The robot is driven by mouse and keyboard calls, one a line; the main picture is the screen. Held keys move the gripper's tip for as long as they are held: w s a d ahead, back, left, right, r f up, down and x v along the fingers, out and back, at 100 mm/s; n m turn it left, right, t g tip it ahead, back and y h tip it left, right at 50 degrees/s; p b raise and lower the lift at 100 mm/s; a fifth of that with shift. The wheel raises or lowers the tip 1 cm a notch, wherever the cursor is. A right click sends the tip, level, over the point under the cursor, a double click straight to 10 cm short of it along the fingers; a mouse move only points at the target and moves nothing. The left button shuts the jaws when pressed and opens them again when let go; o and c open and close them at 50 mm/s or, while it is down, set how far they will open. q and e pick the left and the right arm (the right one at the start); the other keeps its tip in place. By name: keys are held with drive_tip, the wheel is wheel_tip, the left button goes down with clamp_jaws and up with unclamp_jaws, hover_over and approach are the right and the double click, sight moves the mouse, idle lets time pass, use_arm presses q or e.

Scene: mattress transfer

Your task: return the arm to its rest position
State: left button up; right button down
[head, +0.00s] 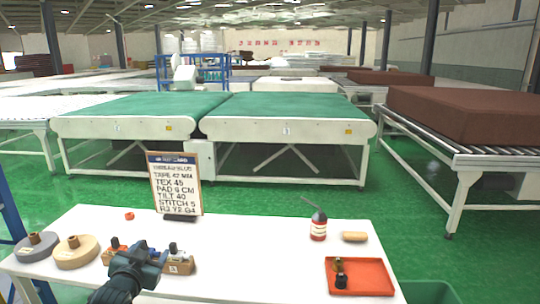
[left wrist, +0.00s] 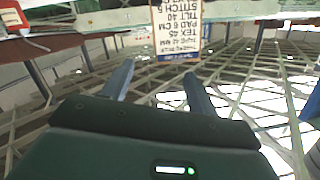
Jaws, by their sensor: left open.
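My left gripper (head: 152,254) is at the near edge of the white table (head: 255,240), in front of a wooden block holder (head: 180,267). In the left wrist view my left gripper (left wrist: 155,76) shows two blue-grey fingers spread apart with nothing between them. The gripper hides part of the holder in the head view. My right gripper is in neither view.
A sign (head: 175,184) stands on the table's far side. Tape rolls (head: 76,252) lie left; a red bottle (head: 318,226) and an orange tray (head: 360,277) are right. Green-topped conveyors (head: 285,118) stand beyond. A brown mattress (head: 470,112) lies on rollers at right.

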use_arm(q)
drive_tip(key=s+d+f+g+h, duration=0.1)
drive_tip(key=s+d+f+g, duration=0.1)
drive_tip(key=s+d+f, duration=0.45)
drive_tip(key=s+d+f+g+h, duration=0.15)
drive_tip(key=s+d+f, duration=0.25)
drive_tip(key=s+f, duration=0.5)
drive_tip(key=s+d+g, duration=0.1)
drive_tip(key=s+d, duration=0.2)
drive_tip(key=s, duration=0.6)
drive_tip(key=s+d+f+g+h, duration=0.1)
drive_tip(key=s+d, duration=0.2)
drive_tip(key=s, duration=0.6)
drive_tip(key=shift+s+f, duration=0.3)
drive_tip(key=shift+s, duration=0.05)
